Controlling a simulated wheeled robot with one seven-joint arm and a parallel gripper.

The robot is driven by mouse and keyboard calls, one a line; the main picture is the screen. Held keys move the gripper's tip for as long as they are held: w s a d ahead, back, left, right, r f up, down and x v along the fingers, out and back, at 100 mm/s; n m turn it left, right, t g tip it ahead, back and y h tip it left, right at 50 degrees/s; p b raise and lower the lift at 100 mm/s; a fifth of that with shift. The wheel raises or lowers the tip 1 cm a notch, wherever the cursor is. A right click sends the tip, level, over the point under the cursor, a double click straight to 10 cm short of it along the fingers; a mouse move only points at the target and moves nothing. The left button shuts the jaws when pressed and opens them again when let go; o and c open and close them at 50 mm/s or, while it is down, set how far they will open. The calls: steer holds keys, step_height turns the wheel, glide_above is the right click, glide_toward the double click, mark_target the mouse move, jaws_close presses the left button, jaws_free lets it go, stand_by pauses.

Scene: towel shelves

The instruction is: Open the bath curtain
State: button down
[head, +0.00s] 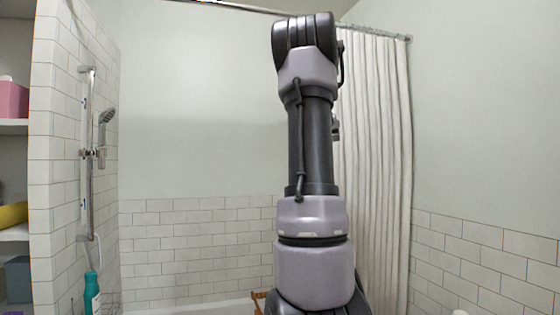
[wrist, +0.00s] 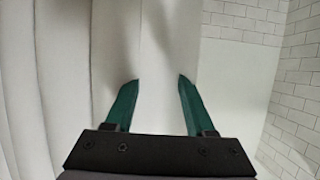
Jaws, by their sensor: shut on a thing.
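The bath curtain (head: 378,150) is a cream, pleated cloth hanging at the right side of the bath in the head view. It is gathered against the right wall, and its left edge is partly hidden behind my arm. In the wrist view the pale curtain (wrist: 62,70) fills the left side with upright folds. My gripper (wrist: 158,82) shows there with two green fingers standing apart. It is shut on the curtain, with pale cloth between the fingers. In the head view my gripper is hidden.
A curtain rod (head: 245,7) runs along the top. A shower rail with a hand shower (head: 105,118) is on the left tiled wall, with a teal bottle (head: 91,292) below. Shelves (head: 14,126) stand at the far left. The bath opening left of my arm is clear.

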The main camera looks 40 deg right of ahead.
steer(key=shift+s+d, duration=0.25)
steer(key=shift+d, duration=0.6)
steer(key=shift+s+d, duration=0.3)
steer(key=shift+d, duration=0.6)
steer(key=shift+s+d, duration=0.25)
steer(key=shift+d, duration=0.6)
steer(key=shift+c, duration=1.2)
jaws_free()
steer(key=v, duration=1.1)
